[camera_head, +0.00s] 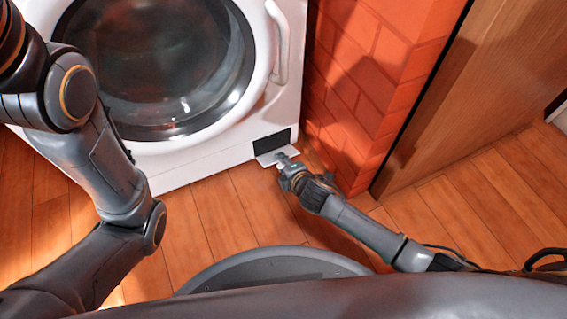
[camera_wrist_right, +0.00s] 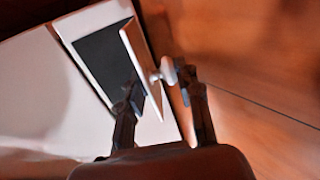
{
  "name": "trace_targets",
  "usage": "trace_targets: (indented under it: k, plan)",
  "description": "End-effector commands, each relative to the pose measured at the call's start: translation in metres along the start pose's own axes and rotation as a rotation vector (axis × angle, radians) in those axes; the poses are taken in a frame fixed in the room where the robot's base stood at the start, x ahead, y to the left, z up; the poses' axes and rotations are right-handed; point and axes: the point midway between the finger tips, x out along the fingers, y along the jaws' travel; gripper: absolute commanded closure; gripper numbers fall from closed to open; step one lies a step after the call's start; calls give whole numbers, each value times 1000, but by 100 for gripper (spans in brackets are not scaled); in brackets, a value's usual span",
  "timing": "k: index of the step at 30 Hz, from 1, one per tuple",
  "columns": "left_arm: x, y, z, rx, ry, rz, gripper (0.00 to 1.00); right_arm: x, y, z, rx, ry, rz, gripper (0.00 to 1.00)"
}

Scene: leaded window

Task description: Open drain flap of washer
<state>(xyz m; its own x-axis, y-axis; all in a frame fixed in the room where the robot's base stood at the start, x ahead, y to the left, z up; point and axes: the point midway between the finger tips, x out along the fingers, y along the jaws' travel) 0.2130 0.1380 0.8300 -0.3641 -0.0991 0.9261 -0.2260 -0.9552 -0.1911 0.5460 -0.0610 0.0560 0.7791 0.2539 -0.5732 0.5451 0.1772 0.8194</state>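The white washer (camera_head: 215,152) stands against the wall with its round glass door shut. At its lower right corner is a dark rectangular opening (camera_head: 271,142), also visible in the right wrist view (camera_wrist_right: 100,58). The white drain flap (camera_head: 266,159) is swung outward from this opening. In the right wrist view the flap (camera_wrist_right: 136,52) stands out at an angle, with a small knob (camera_wrist_right: 167,71) near it. My right gripper (camera_head: 287,166) is at the flap. Its fingers (camera_wrist_right: 163,103) are spread apart on either side of the flap's edge; contact is unclear. My left gripper is out of view.
A red brick pillar (camera_head: 362,85) rises right of the washer, close to my right gripper. A wooden panel (camera_head: 480,95) stands further right. The wooden floor (camera_head: 215,215) in front of the washer is clear.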

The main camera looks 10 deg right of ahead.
Motion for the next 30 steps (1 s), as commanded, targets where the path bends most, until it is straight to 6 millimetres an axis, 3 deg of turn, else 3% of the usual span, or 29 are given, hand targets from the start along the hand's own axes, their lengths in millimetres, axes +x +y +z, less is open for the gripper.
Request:
trace_targets:
  k: [1,3,4,9,17,27,28,30]
  plan:
    - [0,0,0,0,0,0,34,0,0,0,0,0,0,85]
    - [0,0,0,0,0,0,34,0,0,0,0,0,-1,99]
    - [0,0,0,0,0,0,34,0,0,0,0,0,-1,100]
    - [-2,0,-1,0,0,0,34,1,-3,0,1,0,4,100]
    - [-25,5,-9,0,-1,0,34,5,-14,1,3,-2,105,100]
    - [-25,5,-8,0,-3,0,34,4,-12,1,0,-2,120,100]
    - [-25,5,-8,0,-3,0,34,4,-12,1,0,-2,120,63]
    - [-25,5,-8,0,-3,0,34,4,-12,1,0,-2,120,48]
